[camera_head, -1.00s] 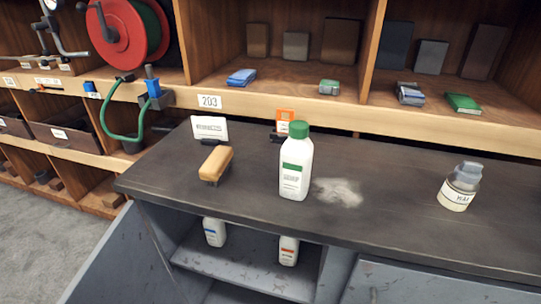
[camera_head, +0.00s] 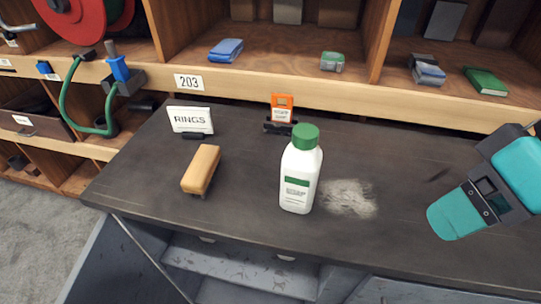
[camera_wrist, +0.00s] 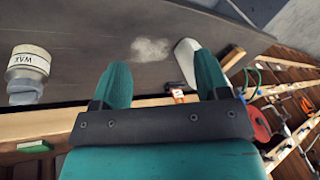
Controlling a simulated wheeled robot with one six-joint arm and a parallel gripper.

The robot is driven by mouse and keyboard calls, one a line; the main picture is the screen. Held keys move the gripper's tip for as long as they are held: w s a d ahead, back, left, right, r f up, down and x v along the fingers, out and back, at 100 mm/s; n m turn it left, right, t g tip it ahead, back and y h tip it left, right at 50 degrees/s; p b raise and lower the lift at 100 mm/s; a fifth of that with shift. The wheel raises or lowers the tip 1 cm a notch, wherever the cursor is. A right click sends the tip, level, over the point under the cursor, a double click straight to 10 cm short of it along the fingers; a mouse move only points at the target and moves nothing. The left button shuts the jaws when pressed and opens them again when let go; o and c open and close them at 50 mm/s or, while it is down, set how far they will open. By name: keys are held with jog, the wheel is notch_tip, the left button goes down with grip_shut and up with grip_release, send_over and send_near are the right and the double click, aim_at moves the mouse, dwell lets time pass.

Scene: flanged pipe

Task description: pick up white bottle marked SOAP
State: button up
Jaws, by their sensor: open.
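A white bottle with a green cap (camera_head: 301,170) stands upright on the dark bench top in the head view. Its label has a green band, and the small print is not legible, so I cannot confirm SOAP. In the wrist view the white bottle (camera_wrist: 185,60) shows beside the right-hand finger, partly hidden by it. My gripper (camera_wrist: 163,75) is open and empty, its two teal fingers spread, with the bottle outside the gap. In the head view teal parts of my arm show at the right, apart from the bottle.
A tan brush (camera_head: 201,169) lies left of the bottle, near a RINGS card (camera_head: 190,120). An orange tag (camera_head: 282,107) stands behind it. A pale powder patch (camera_head: 348,198) lies to its right. A WAX jar (camera_wrist: 28,67) shows in the wrist view. Shelves rise behind the bench.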

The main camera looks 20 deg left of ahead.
jog(key=w+a+r+t+p, duration=0.1)
jog(key=w+a+r+p, duration=0.2)
jog(key=a+r+p, duration=0.4)
jog(key=n+t+h+p, duration=0.1)
jog(key=n+t+p, duration=0.1)
jog(key=p, duration=0.4)
send_near(307, 132)
jog(key=p+x, duration=0.2)
jog(key=x, duration=0.3)
jog(key=shift+w+a+r+p, duration=0.1)
jog(key=shift+w+a+p, duration=0.05)
jog(key=shift+p, duration=0.15)
jog(key=shift+p+x, duration=1.4)
jog(key=shift+x, duration=1.4)
grip_shut()
